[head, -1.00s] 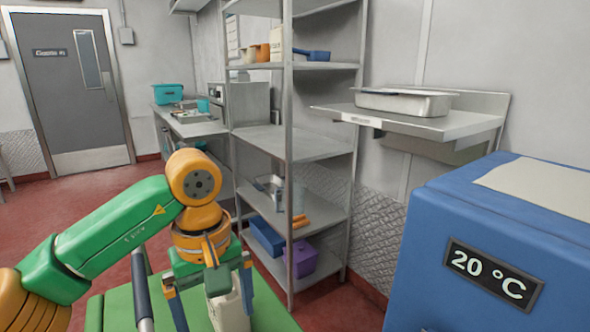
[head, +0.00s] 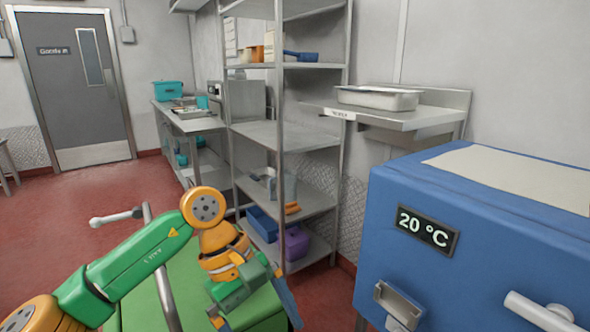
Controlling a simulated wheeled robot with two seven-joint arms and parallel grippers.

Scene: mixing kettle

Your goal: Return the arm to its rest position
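My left arm (head: 140,262) comes in from the lower left, green and orange. My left gripper (head: 250,312) hangs at its end, low in the head view, over a green surface (head: 185,262). Its two fingers look spread apart, one on each side of the green gripper body, with nothing seen held between them. The fingertips are partly cut off by the bottom edge. My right gripper is not in view.
A blue cabinet (head: 400,190) with a "20 °C" display (head: 428,230) stands close on the right. A grey metal bar (head: 162,275) rises beside my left arm. A metal shelf rack (head: 275,140) stands behind. Red floor (head: 70,210) is clear at left.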

